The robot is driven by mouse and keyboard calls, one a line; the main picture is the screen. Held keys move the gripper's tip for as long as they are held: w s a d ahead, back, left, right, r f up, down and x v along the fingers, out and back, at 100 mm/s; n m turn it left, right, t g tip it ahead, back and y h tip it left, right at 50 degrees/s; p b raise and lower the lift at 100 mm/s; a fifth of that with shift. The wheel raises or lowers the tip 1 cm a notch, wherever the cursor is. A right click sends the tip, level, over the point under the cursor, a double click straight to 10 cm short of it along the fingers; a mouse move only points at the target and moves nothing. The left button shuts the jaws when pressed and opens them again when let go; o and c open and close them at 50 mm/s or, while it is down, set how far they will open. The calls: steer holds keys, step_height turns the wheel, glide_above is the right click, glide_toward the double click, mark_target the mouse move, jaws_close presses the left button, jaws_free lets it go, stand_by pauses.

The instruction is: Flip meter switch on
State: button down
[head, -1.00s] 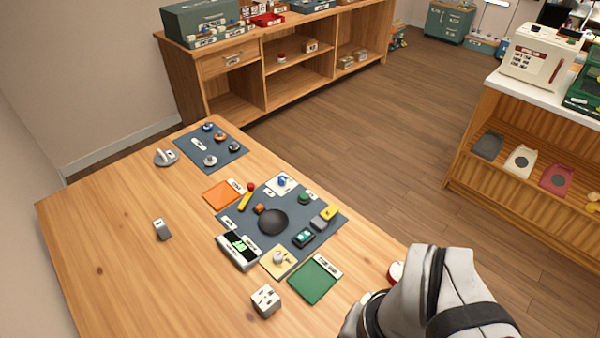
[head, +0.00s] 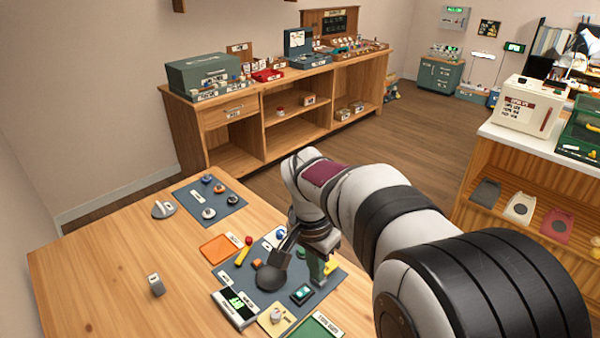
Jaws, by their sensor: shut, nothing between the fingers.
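A meter with a green lit display (head: 235,305) lies at the near edge of the dark mat on the wooden table. A yellow card with a pale knob or switch (head: 276,316) lies just right of it. I cannot tell which small part is the meter switch. A small grey block with a pale top (head: 156,284) stands alone to the left. My gripper (head: 318,278) points down over the right part of the mat, beyond and right of the meter. It is shut and empty. My arm hides part of the mat and the table's right side.
The mat also holds a dark round dish (head: 271,278), a small teal-screened device (head: 302,294) and a red-tipped yellow stick (head: 246,246). A second mat with several knobs (head: 209,213) lies farther back, beside a grey lever piece (head: 163,209). The table's left side is mostly clear.

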glide_above(301, 294)
steer(key=s+a, duration=0.1)
step_height(301, 294, down, 4)
steer(key=f, duration=0.1)
steer(key=shift+a+r+m+t+h, duration=0.2)
steer(key=shift+r+m+t+h, duration=0.1)
steer(key=shift+m, duration=0.1)
steer(key=f, duration=0.8)
steer(key=w+d+f, duration=0.1)
steer(key=f, duration=0.4)
steer(key=shift+s+f, duration=0.1)
steer(key=shift+f, duration=0.3)
steer(key=shift+s+a+f, duration=0.15)
steer(key=shift+s+f, duration=0.05)
steer(key=shift+f, duration=0.2)
steer(key=shift+r, duration=0.1)
steer(key=shift+w, duration=0.15)
